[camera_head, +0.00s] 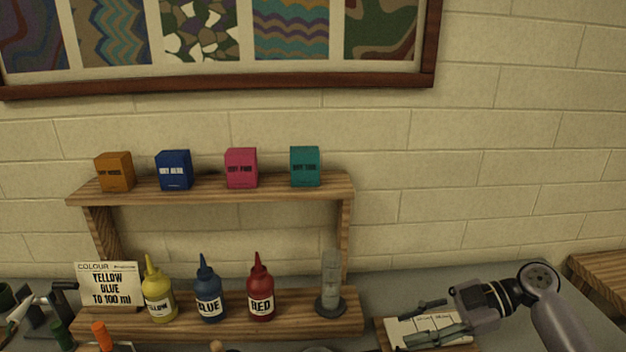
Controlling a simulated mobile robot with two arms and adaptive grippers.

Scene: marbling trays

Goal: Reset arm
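My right gripper (432,323) comes in from the lower right. Its two fingers are apart, with nothing between them, and point left over a white card or pad in a wooden-edged tray (382,338). Whether it touches the pad is unclear. At the lower left edge, dark and grey parts (40,316) may be my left gripper; they are crowded among other items and cut off, so their state is unclear.
A wooden shelf (215,188) holds orange, blue, pink and teal boxes. Below stand yellow (159,295), blue (208,295) and red (260,292) bottles, a clear cylinder (331,280) and a sign (108,287) reading "YELLOW BLUE TO 100 ml". Grey counter between shelf and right arm is clear.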

